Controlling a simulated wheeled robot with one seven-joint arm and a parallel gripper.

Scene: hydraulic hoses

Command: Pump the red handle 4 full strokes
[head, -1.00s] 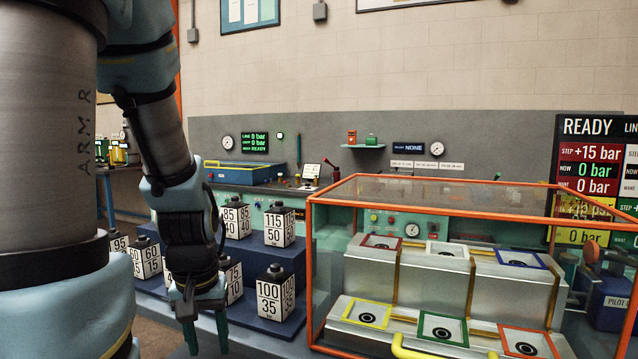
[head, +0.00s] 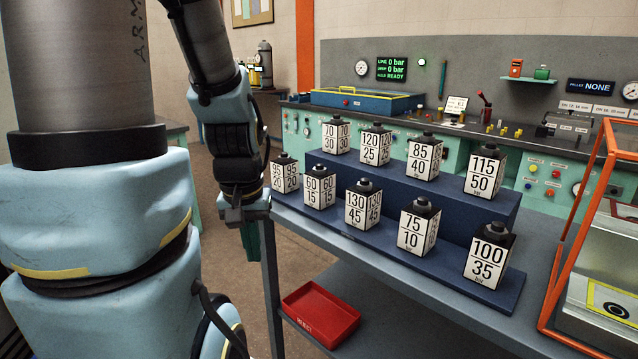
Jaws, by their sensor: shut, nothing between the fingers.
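A short lever with a red handle (head: 482,96) stands on the back bench, right of the small white card, in the head view. It is small and leans a little to the left. I cannot tell which handle the task means beyond this red one. My gripper (head: 250,240) hangs pointing down at the left end of the display table, far from the lever. It is shut with nothing in it. Its fingers show only partly.
Several numbered blocks (head: 397,229) stand on the blue stepped rack (head: 458,205) between my gripper and the back bench. A red tray (head: 320,310) lies on the lower shelf. An orange-framed case (head: 567,262) stands at the right. Floor is clear left of the table.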

